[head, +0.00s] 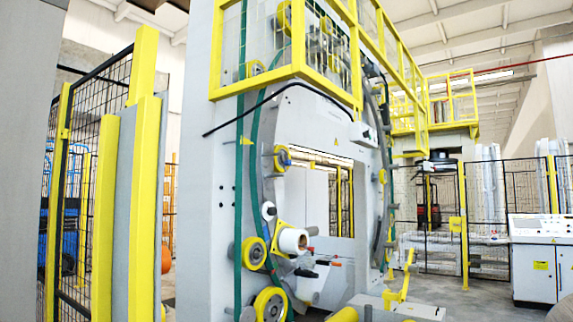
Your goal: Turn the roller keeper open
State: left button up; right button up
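The coil wrapping machine (215,180) stands in the middle of the view as a tall light-grey frame with a ring opening. A white roll (293,241) sits on its front, against a yellow plate (276,238). Small levers, one with a red tip (335,264) and one with a black grip (305,273), stick out just below and right of the roll. The roller keeper is too small to make out for certain here, and I cannot tell whether it is open or shut. Neither of my grippers is in view.
Yellow-rimmed rollers (254,253) and a green belt (239,190) run along the machine's front. Yellow posts (145,200) and black mesh fencing (100,120) stand at left. A control console (540,260) stands at right, with open floor (470,300) before it.

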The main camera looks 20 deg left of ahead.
aim_at(285, 163)
jog(key=i+u, duration=0.1)
jog(key=u, duration=0.55)
jog(key=i+l+u, duration=0.45)
jog(key=l+u, duration=0.25)
jog(key=i+l+u, duration=0.15)
jog(key=u, duration=0.2)
jog(key=l, duration=0.1)
